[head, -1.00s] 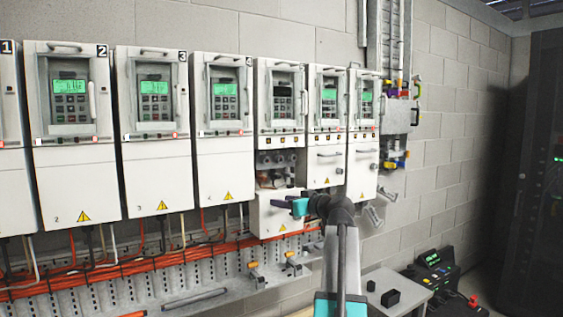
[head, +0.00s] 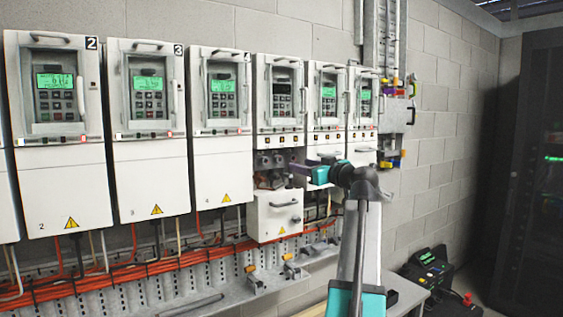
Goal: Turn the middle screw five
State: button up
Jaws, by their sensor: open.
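The fifth drive (head: 278,88) has its lower front open. Its screw terminals (head: 268,160) show as a small, dim grey row, and I cannot make out the middle screw clearly. The drive's lower cover (head: 273,216) hangs below the opening, with a dark handle and a yellow warning sign. My gripper (head: 293,170) is open and points left, at the right side of the opening, just above the cover. Its fingers look empty and overlap the opening's right part. I cannot tell whether they touch anything.
Closed drives (head: 221,130) stand to the left, and two narrower drives (head: 327,100) to the right. Orange cables (head: 150,272) and a metal ledge (head: 225,295) run below. A grey table (head: 405,292) and a black case (head: 430,268) are at lower right.

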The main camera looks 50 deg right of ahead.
aim_at(279, 159)
jog(key=p+x, duration=0.3)
jog(key=x, duration=0.9)
jog(key=shift+w+d+p, duration=0.1)
jog(key=shift+p, duration=0.2)
jog(key=shift+w+d, duration=0.2)
jog(key=shift+w, duration=0.5)
jog(key=shift+f, duration=0.1)
jog(key=c, duration=1.1)
jog(key=shift+o, duration=0.2)
